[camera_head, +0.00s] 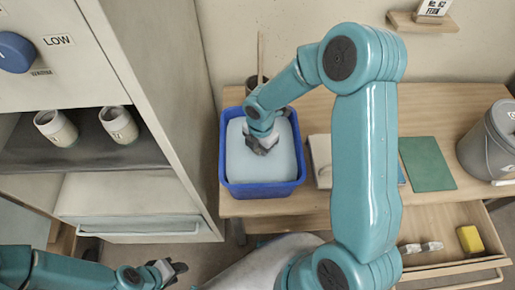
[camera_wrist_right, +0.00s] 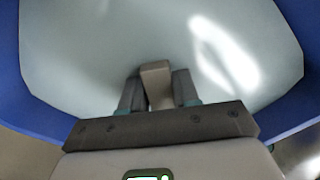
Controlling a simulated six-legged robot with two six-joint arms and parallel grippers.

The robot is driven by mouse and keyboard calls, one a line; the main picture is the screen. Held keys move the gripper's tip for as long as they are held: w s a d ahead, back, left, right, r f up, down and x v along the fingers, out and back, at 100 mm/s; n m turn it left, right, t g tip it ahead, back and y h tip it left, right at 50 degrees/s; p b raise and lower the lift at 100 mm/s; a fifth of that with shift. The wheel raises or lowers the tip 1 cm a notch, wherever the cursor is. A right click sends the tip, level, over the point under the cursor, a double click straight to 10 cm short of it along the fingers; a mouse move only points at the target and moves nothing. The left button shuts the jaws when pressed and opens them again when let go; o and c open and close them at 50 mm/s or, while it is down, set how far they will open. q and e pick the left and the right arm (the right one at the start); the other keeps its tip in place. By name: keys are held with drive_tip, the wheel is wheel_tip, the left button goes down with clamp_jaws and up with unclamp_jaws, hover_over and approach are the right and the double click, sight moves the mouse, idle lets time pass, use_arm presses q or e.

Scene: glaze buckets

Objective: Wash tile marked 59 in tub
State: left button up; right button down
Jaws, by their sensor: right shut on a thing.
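The blue tub (camera_head: 223,165) stands at the left end of the wooden table and holds pale water (camera_head: 240,163). My right gripper (camera_head: 262,147) reaches down into the tub. In the right wrist view, this gripper (camera_wrist_right: 158,85) is shut on a narrow beige piece (camera_wrist_right: 157,72), seen edge-on, which looks like a tile. It is at or in the water; how deep I cannot tell. No number shows on it. My left gripper (camera_head: 172,268) is low at the left, away from the tub, with its fingers apart and empty.
An open drawer holds a yellow sponge (camera_head: 470,239) and small pale pieces (camera_head: 421,247). A green mat (camera_head: 427,164) and a grey bucket (camera_head: 488,142) are on the table. A dark cup with a stick (camera_head: 260,60) stands behind the tub. Two cups (camera_head: 56,128) stand on the left shelf.

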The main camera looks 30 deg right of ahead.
drive_tip(key=shift+d, duration=0.6)
drive_tip(key=shift+a, duration=0.1)
drive_tip(key=shift+a, duration=1.15)
drive_tip(key=shift+d, duration=0.15)
drive_tip(key=shift+d, duration=1.1)
drive_tip(key=shift+r+p, duration=0.15)
drive_tip(key=shift+p, duration=0.15)
